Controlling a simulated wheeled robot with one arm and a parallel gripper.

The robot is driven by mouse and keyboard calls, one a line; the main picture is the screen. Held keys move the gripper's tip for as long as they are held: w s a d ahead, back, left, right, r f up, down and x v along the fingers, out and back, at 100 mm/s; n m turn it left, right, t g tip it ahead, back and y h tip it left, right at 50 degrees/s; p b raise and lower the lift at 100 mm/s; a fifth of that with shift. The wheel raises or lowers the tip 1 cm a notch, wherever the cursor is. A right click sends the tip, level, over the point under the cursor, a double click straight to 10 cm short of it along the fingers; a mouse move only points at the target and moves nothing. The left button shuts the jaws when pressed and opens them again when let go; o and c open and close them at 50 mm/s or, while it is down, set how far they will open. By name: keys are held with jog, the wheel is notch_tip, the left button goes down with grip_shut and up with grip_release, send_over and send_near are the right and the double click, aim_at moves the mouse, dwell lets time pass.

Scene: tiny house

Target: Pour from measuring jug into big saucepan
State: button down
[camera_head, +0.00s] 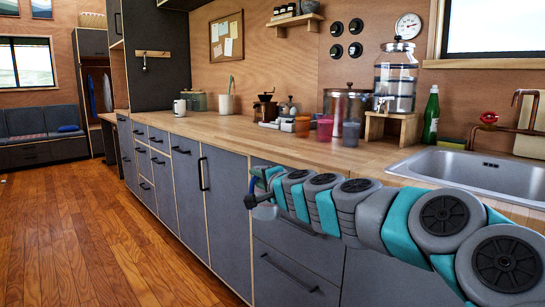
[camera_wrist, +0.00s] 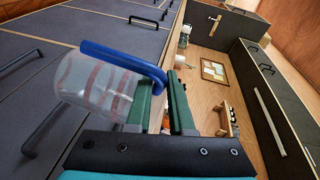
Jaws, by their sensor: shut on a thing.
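The measuring jug (camera_wrist: 92,88) is clear with red markings and a blue handle (camera_wrist: 122,62). My gripper (camera_wrist: 163,92) is shut on the handle, its green fingers at the handle's end. The jug lies sideways in the wrist view, which is itself rolled. In the head view the jug (camera_head: 265,212) shows small at the far end of my arm, in front of the drawer fronts, below counter height. Its contents are too unclear to tell.
The wooden counter (camera_head: 240,125) runs beside my arm. A sink (camera_head: 480,170) is at right. The wooden floor (camera_head: 90,230) at left is clear.

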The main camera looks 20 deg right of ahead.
jog(key=w+a+f, duration=0.3)
jog(key=f, duration=0.3)
jog(key=w+a+f+h, duration=0.1)
jog(key=w+a+f, duration=0.2)
jog(key=f, duration=0.3)
jog(key=w+a+f+m, duration=0.1)
jog(key=w+a+f, duration=0.3)
jog(key=f, duration=0.3)
jog(key=shift+a+h, duration=0.4)
jog(key=shift+a, duration=0.05)
jog(key=shift+s+f, duration=0.1)
jog(key=shift+f, duration=0.15)
jog(key=shift+s, duration=0.1)
